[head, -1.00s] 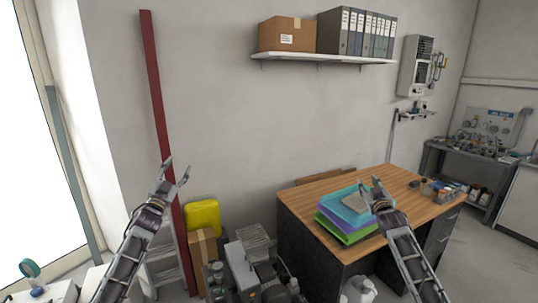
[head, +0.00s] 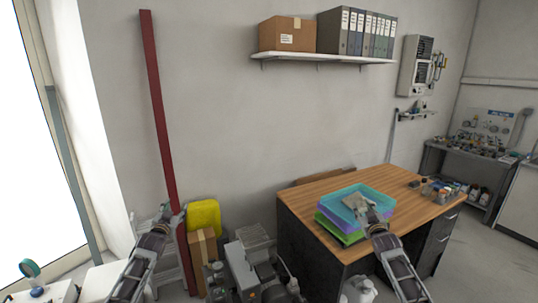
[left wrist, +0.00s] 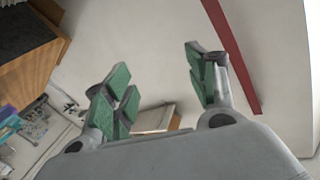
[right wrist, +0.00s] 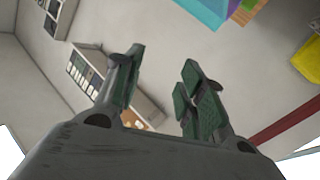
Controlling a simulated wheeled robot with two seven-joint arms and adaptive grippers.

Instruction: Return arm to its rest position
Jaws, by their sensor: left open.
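My left gripper (head: 172,212) is raised at the lower left in the head view, in front of the wall by the red post. In the left wrist view its green-padded fingers (left wrist: 160,84) are apart with nothing between them. My right gripper (head: 366,207) is in front of the stacked trays on the desk in the head view. In the right wrist view its fingers (right wrist: 163,85) are apart and empty. I cannot tell its exact distance from the trays.
The wooden desk (head: 325,190) carries turquoise, purple and green trays (head: 343,233) and small bottles at its right end. A red post (head: 158,110) leans on the wall. A yellow container (head: 204,216), a cardboard box and machines crowd the floor left of the desk. A shelf (head: 325,58) holds binders.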

